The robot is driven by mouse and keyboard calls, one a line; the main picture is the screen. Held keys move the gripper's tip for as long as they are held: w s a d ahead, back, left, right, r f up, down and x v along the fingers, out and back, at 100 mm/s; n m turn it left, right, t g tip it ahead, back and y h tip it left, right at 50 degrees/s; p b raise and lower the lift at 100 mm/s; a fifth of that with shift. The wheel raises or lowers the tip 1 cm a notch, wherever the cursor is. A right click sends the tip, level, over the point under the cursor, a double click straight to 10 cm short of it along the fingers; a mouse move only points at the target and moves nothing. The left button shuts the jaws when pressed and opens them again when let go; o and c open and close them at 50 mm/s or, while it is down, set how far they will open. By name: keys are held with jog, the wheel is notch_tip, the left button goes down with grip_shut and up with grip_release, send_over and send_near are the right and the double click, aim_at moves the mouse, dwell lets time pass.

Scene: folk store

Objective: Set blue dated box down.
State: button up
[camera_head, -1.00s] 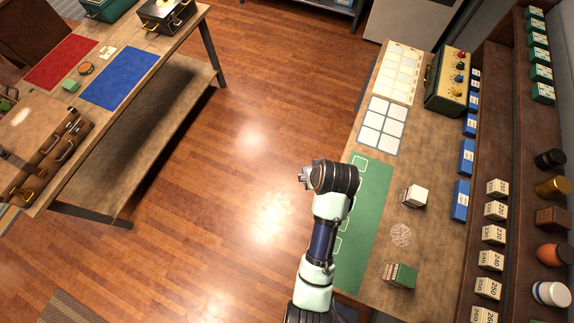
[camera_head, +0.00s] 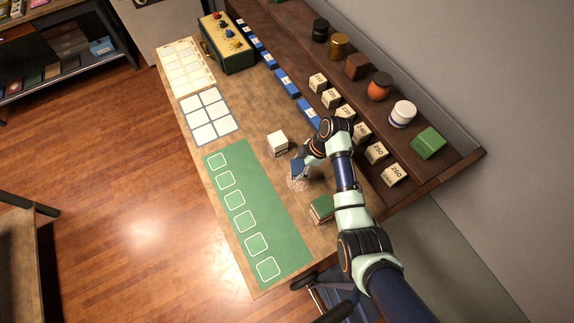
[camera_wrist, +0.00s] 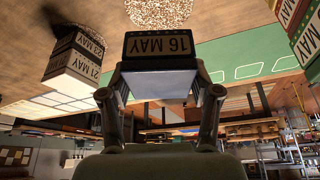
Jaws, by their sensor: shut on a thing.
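The blue dated box (camera_head: 296,168) is held by my gripper (camera_head: 304,160) over the right part of the counter, by a round speckled patch (camera_head: 297,184). In the wrist view the box (camera_wrist: 158,45) shows a dark face with "16 MAY", upside down in the picture. My gripper (camera_wrist: 160,100) is shut on it, with a finger at each side. The speckled patch (camera_wrist: 158,12) shows just beyond the box. I cannot tell whether the box touches the counter.
White dated boxes (camera_head: 277,143) stand to the left, reading "21 MAY" in the wrist view (camera_wrist: 72,62). Green and red boxes (camera_head: 321,208) stand near the arm. A green mat (camera_head: 255,215) with white outlines lies clear. A shelf (camera_head: 440,170) with numbered blocks borders the counter.

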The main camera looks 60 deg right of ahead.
jog(key=shift+f, duration=0.1)
notch_tip(320, 180, down, 7)
jog(key=b, duration=0.6)
jog(key=shift+r, duration=0.2)
jog(key=shift+f+b, duration=0.6)
jog(key=shift+b, duration=0.05)
jog(key=o, duration=1.3)
